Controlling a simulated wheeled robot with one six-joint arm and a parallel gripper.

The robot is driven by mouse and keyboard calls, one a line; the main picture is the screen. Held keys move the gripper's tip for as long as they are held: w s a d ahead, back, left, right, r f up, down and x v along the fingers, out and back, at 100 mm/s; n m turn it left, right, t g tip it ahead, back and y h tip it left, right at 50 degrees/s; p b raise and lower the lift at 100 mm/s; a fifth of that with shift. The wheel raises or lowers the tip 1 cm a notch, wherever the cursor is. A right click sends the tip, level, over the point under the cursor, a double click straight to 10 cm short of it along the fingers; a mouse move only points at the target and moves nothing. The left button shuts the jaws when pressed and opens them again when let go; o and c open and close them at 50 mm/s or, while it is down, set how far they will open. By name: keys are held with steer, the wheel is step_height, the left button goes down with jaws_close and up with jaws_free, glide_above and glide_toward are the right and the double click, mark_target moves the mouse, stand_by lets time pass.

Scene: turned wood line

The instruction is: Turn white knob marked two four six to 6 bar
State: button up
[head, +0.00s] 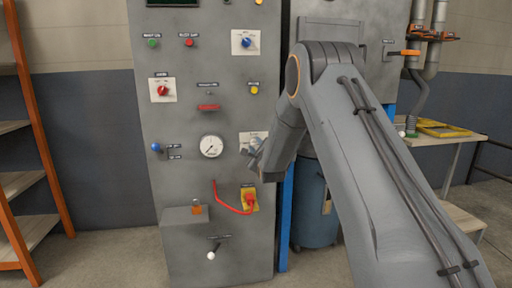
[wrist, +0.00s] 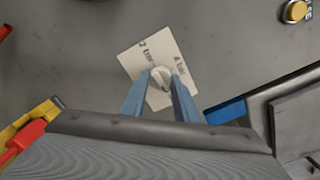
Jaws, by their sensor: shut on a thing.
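The white knob (wrist: 160,74) sits on a white plate (wrist: 140,60) on the grey panel. In the wrist view "2 bar" and "4 bar" can be read on the plate; no 6 mark shows there. My gripper (wrist: 162,80) has its two blue-grey fingers on either side of the knob, shut on it. Where the knob points cannot be told for sure. In the head view the plate (head: 243,138) is at the panel's right side, with my gripper in front of it and the knob largely hidden.
A round gauge (head: 211,146) is left of the plate. Below are a red handle on a yellow plate (head: 250,199) and a red cable (head: 230,207). A yellow button (head: 255,90) is above. A blue barrel (head: 312,210) stands right of the panel.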

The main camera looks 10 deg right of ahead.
steer(key=shift+f+m, duration=0.1)
steer(key=shift+m, duration=0.3)
steer(key=o, duration=1.1)
steer(key=shift+c, duration=0.2)
steer(key=s, duration=0.8)
steer(key=shift+p, duration=0.3)
steer(key=shift+a, duration=0.1)
